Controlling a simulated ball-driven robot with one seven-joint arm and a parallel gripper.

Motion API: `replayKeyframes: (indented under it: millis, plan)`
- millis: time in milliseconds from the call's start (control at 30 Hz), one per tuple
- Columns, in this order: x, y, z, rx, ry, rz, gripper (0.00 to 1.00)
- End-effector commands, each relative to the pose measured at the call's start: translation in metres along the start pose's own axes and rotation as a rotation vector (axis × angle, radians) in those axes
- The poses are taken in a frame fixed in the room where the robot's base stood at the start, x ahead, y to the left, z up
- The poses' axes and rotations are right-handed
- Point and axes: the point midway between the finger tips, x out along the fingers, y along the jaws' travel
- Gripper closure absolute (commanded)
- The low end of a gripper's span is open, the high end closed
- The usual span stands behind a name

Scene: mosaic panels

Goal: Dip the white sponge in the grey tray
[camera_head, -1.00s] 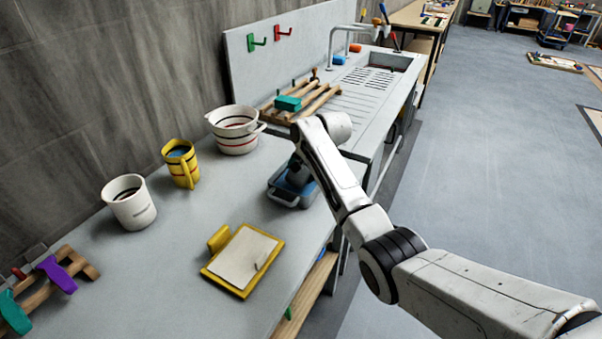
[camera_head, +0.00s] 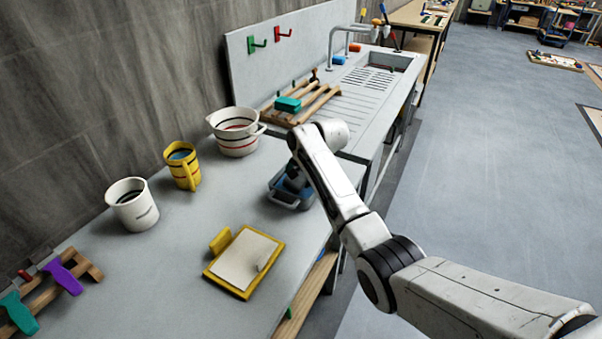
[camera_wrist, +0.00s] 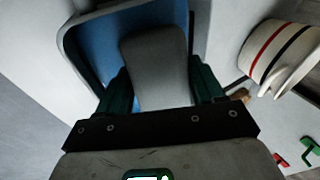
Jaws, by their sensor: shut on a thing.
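The grey tray (camera_head: 284,203) with blue inside stands on the grey worktop near its right edge. In the wrist view its rim (camera_wrist: 66,42) curves round the blue inside. The white sponge (camera_wrist: 157,62) looks grey in shadow there, a rounded block over the blue. My gripper (camera_wrist: 160,88) is shut on it, a dark green finger on each side. In the head view my gripper (camera_head: 296,178) is over the tray, and the sponge is hidden by it and my arm. I cannot tell whether the sponge touches the blue inside.
A white striped pot (camera_head: 236,132) stands behind the tray, with a yellow mug (camera_head: 183,166) and a white cup (camera_head: 132,205) to its left. A yellow-framed board (camera_head: 245,262) lies in front. A wooden rack (camera_head: 312,101) and a sink (camera_head: 385,62) are beyond.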

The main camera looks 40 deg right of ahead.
Motion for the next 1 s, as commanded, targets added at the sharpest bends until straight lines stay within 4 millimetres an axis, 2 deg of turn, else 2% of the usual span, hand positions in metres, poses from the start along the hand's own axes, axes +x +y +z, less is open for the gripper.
replayKeyframes:
  millis: [1000]
  plan:
    - [-0.064,-0.034,-0.012,-0.001,0.001,-0.002,0.57]
